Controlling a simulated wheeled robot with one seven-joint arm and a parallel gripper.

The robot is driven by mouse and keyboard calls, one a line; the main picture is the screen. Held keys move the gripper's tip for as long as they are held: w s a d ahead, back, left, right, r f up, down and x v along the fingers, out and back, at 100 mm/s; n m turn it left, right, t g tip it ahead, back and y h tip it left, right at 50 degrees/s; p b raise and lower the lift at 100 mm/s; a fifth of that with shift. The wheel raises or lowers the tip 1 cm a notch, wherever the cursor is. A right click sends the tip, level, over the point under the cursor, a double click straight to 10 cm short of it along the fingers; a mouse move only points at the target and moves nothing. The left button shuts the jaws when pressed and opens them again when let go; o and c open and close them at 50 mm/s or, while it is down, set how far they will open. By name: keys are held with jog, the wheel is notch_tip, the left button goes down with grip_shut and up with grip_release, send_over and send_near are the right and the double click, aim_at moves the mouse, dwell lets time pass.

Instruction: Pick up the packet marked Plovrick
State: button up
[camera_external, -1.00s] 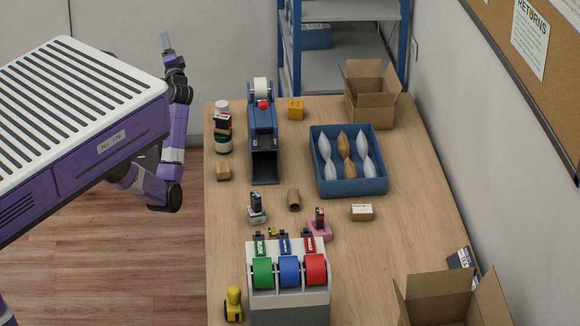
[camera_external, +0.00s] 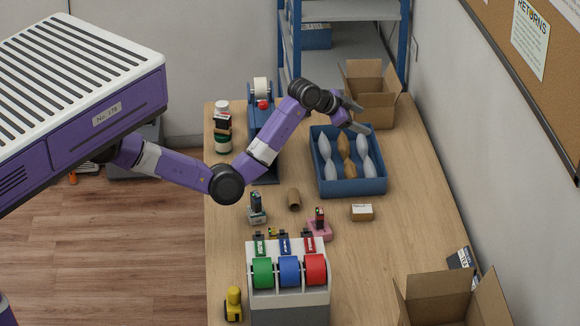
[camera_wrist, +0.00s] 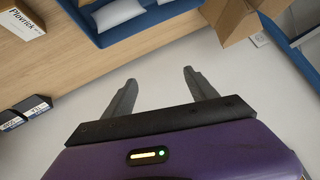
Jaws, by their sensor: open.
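The Plovrick packet (camera_wrist: 22,19), a small box with a white top, shows its printed name at the upper left of the wrist view, partly cut off. In the external view it appears to be the small white-topped brown box (camera_external: 361,212) on the counter, just in front of the blue tray. My gripper (camera_external: 357,116) is open and empty, above the back right of the tray and away from the packet. In the wrist view my gripper fingers (camera_wrist: 159,78) are apart, with pale floor or wall beyond them.
The blue tray (camera_external: 350,188) holds several white and brown wrapped pieces. An open carton (camera_external: 372,103) stands behind it, another (camera_external: 440,300) at front right. A dark box (camera_external: 460,258) lies by the wall. A tape dispenser (camera_external: 288,285) stands at front. Counter right of the packet is clear.

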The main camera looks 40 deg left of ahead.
aim_at(358, 209)
jog(key=s+d+f+g, duration=0.2)
jog(key=s+d+f, duration=0.1)
jog(key=s+f, duration=0.2)
jog(key=s+d+f+g, duration=0.2)
jog(key=s+d+f, duration=0.1)
jog(key=s+f, duration=0.1)
jog(key=s+d+f+g, duration=0.2)
jog(key=s+f, duration=0.3)
jog(key=f, duration=0.1)
jog(key=shift+s+d+f+m+g+y, duration=0.3)
jog(key=shift+s+d+f+g, duration=0.05)
jog(key=shift+d+f+g, duration=0.05)
jog(key=shift+x, duration=2.9)
jog(key=shift+a, duration=0.2)
jog(key=c, duration=1.4)
grip_shut()
jog(key=shift+r, duration=0.1)
